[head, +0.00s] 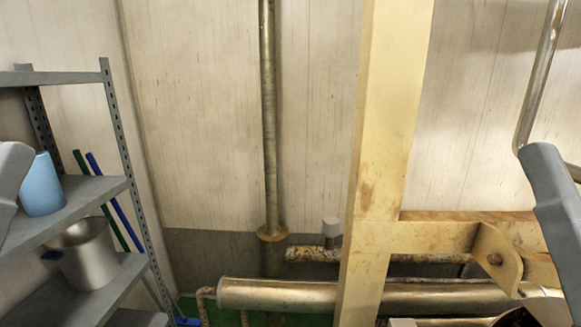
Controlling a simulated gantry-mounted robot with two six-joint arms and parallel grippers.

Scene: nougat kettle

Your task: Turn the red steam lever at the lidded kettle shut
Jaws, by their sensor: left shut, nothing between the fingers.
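I do not see the red steam lever or a lidded kettle that I can make out. A dark rounded shape with a coppery edge (513,318) is cut off at the bottom right; I cannot tell what it is. Only grey parts of my arms show, one at the left edge and one at the right edge. The fingers of both grippers are out of the picture.
A grey shelf rack (75,205) on the left holds a blue container (42,188) and a metal pot (88,255). A thick yellowish post (388,120) stands right of centre, joined to a beam. A vertical pipe (269,120) and a horizontal metal cylinder (275,293) lie behind.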

